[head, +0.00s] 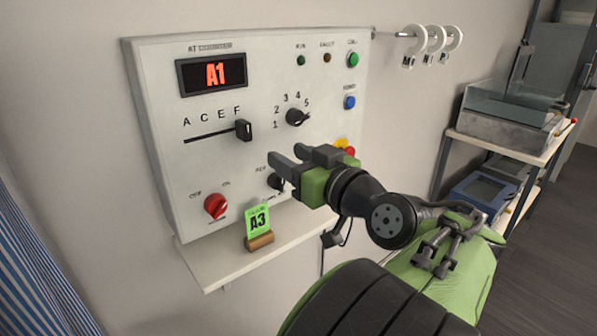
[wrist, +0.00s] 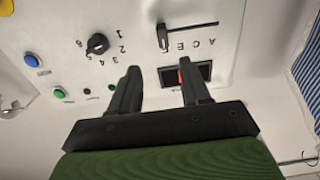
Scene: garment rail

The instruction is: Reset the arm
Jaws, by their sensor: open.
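My gripper (head: 281,174) is open and empty, held in front of the lower middle of a white control panel (head: 180,140). Its two dark fingers also show spread apart in the wrist view (wrist: 160,82). My green and black arm reaches in from the lower right, bent at the wrist. A red switch (head: 215,206) sits at lower left between OFF and ON.
White rings (head: 436,40) hang on a rail at upper right. A rack with a clear bin (head: 500,110) stands at right. A striped curtain (head: 35,270) hangs at left.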

